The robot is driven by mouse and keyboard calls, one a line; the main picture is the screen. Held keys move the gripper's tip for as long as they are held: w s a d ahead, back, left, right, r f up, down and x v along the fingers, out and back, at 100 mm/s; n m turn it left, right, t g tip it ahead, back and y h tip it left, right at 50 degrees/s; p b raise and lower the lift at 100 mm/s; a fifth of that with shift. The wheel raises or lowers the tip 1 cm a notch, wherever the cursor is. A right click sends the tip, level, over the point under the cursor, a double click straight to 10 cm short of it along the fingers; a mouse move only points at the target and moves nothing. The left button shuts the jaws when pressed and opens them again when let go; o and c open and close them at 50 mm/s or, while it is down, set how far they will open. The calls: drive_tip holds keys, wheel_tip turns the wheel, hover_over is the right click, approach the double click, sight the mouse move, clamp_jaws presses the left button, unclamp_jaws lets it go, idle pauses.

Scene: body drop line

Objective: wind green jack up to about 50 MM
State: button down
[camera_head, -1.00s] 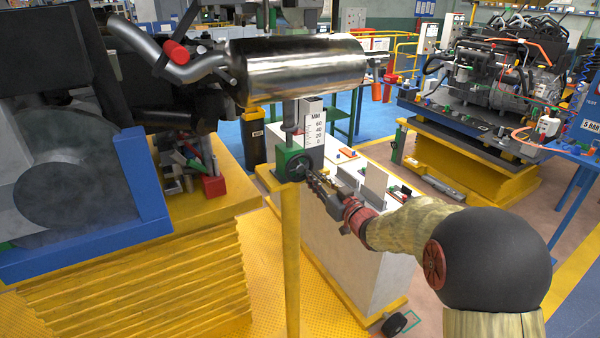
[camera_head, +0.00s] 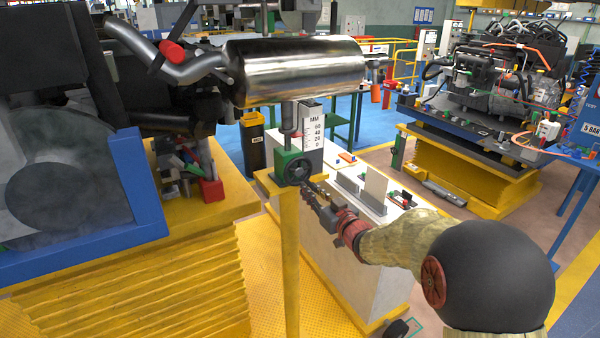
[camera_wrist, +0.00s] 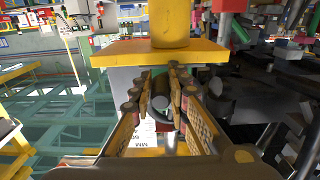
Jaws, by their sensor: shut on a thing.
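The green jack (camera_head: 281,168) stands on a yellow post (camera_head: 291,250) with a dark round handwheel on its near face. Its grey column rises under a shiny silver cylinder (camera_head: 295,68). A white MM scale (camera_head: 313,130) marked 0, 20, 40, 60 stands behind the column; I cannot read the exact height. My gripper (camera_head: 312,187) reaches the handwheel from the lower right and is shut on it. In the wrist view, which looks upside down, my two fingers (camera_wrist: 161,75) close in on the dark handwheel (camera_wrist: 161,103); part of the wheel is hidden by them.
A white cabinet (camera_head: 340,250) with small parts on top stands behind and right of the post. A blue and yellow frame (camera_head: 150,190) with dark machinery fills the left. An engine on a yellow lift (camera_head: 470,165) stands at the back right.

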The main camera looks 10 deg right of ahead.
drive_tip(key=shift+s+a+f+b, duration=0.25)
drive_tip(key=shift+a+f+b, duration=0.1)
drive_tip(key=shift+a, duration=0.3)
drive_tip(key=shift+s+a+f+b, duration=0.25)
drive_tip(key=shift+a+f, duration=0.1)
drive_tip(key=shift+a, duration=0.35)
drive_tip(key=shift+s+a+r, duration=0.15)
drive_tip(key=shift+a+r, duration=0.25)
drive_tip(key=shift+a, duration=0.15)
drive_tip(key=shift+s+a+r, duration=0.15)
drive_tip(key=shift+a+r, duration=0.2)
drive_tip(key=shift+a, duration=0.15)
drive_tip(key=shift+r, duration=0.1)
drive_tip(key=shift+s+a+r, duration=0.1)
drive_tip(key=shift+a+r, duration=0.35)
drive_tip(key=shift+r, duration=0.15)
drive_tip(key=c, duration=1.8)
unclamp_jaws()
drive_tip(key=shift+a, duration=0.1)
drive_tip(key=shift+c, duration=0.2)
drive_tip(key=shift+o, duration=0.4)
